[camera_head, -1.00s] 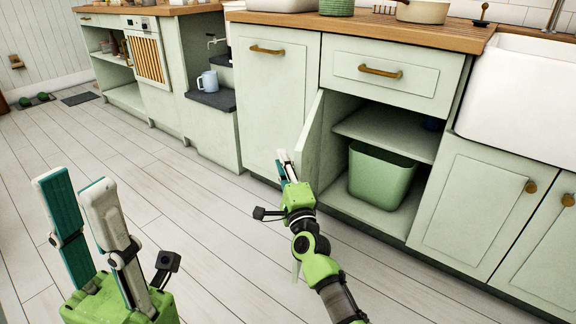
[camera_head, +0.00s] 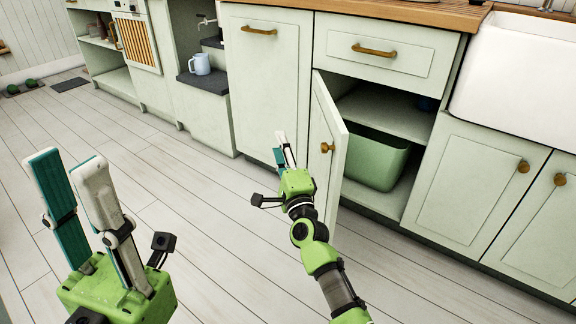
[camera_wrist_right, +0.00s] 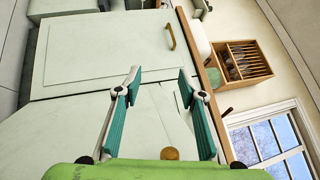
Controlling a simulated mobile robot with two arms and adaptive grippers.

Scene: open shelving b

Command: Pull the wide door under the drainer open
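A pale green door (camera_head: 328,150) below a drawer stands partly open. It is hinged at its left and juts out, with a brass knob (camera_head: 327,148) on its outer face. The right wrist view shows a knob (camera_wrist_right: 170,153) low between the fingers. My right gripper (camera_head: 285,150) is just left of this door in the head view; its fingers (camera_wrist_right: 159,80) are apart and empty. My left gripper (camera_head: 70,162) is open and empty, far from the cupboards. I cannot see a drainer clearly in the head view.
The opened cupboard holds a shelf and a green bin (camera_head: 376,160). A tall closed door (camera_head: 265,90) stands left, a drawer (camera_head: 385,55) above, and sink doors (camera_head: 470,185) right. A blue mug (camera_head: 200,64) sits on a dark ledge. The floor (camera_head: 200,215) is clear.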

